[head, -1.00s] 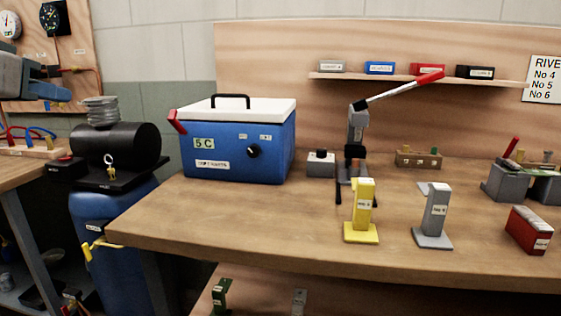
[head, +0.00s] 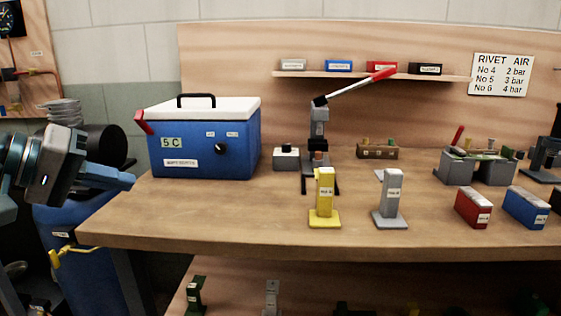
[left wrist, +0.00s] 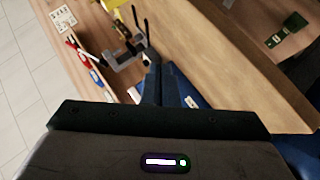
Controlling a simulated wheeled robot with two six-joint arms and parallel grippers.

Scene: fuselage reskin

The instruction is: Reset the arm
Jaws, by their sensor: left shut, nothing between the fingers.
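My left gripper (head: 130,182) comes in from the left in the head view. Its blue fingers are together with nothing between them. It is in front of the black compressor tank and left of the blue cool box (head: 185,150) with the white lid, apart from the bench. In the left wrist view the dark gripper body fills the lower part, and its fingers (left wrist: 160,85) point up the picture. My right gripper is not in view.
The wooden bench (head: 260,225) bears a lever press (head: 318,130), a yellow stand (head: 325,198), a grey stand (head: 391,198), a red box (head: 473,207) and a blue box (head: 526,207). A shelf with small boxes hangs behind. The bench's front left is clear.

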